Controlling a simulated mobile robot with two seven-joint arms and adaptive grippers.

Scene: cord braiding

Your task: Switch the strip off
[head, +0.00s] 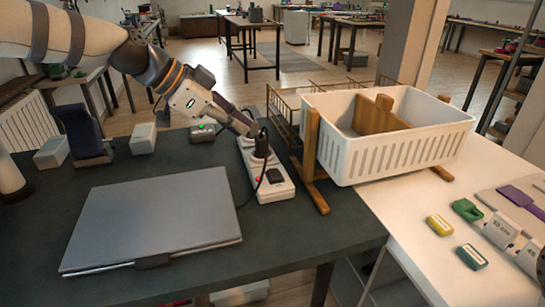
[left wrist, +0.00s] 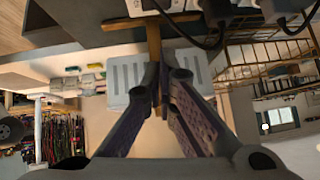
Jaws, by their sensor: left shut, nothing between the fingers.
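The white power strip (head: 268,188) lies on the dark table, right of the laptop. A black plug (head: 261,146) with a cord stands in it, and a dark rocker switch (head: 274,175) is near its front end. I cannot tell the rocker's position. My left gripper (head: 254,131) is shut and empty, with its tips over the strip's far part, close to the plug. In the left wrist view its fingers (left wrist: 160,85) are together, and the strip (left wrist: 160,5) shows at the top edge.
A closed grey laptop (head: 155,220) covers the table's front left. A white slotted basket (head: 390,135) on a wooden stand (head: 312,165) stands close right of the strip. A wire rack (head: 285,105) is behind.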

